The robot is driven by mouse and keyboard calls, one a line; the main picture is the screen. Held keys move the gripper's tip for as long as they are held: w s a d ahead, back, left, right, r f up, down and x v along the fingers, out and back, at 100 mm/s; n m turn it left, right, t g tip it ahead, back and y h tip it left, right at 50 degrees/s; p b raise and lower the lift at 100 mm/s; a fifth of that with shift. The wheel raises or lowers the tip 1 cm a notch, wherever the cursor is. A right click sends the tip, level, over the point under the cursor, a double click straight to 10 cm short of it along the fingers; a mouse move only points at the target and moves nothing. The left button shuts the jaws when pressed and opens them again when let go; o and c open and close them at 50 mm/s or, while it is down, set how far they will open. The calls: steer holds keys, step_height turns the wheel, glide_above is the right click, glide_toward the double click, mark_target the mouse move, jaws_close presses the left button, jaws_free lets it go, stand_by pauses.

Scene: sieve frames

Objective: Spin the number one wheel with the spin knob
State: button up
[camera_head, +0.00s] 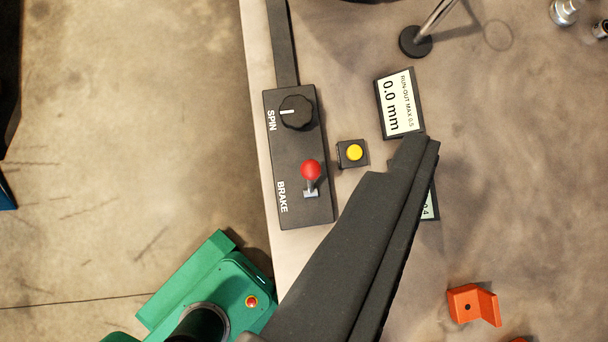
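The spin knob (297,112) is a black, scalloped round knob with a white pointer line pointing left. It sits on the upper part of a dark control box (283,160), beside the word SPIN. My gripper (418,143) is a long dark shape reaching up from the bottom. Its fingers lie side by side with no visible gap, and nothing shows between them. Its tip is right of the knob and a little lower, apart from it in the picture, over the lower edge of a display. No wheel can be made out in this view.
A red-balled brake lever (311,170) stands below the knob, with a yellow button (354,152) to its right. The run-out display (399,102) reads 0.0 mm. My gripper partly covers a second display (430,205). An orange bracket (473,304) lies lower right. Bare table (530,180) extends right.

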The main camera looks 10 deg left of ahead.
steer(key=w+a+f+n+g+p, duration=0.3)
steer(key=w+a+f, duration=0.1)
steer(key=w+f, duration=0.15)
steer(key=n+g+p, duration=0.7)
steer(key=n, duration=0.4)
glide_above(296, 111)
step_height(296, 111, down, 23)
step_height(296, 111, down, 13)
steer(key=shift+f+p, duration=0.15)
steer(key=shift+p, duration=0.25)
steer(key=shift+a, duration=0.1)
steer(key=c, duration=1)
steer(key=shift+o, duration=0.2)
steer(key=shift+d, duration=0.35)
steer(key=shift+a+m, duration=0.25)
steer(key=shift+m, duration=0.05)
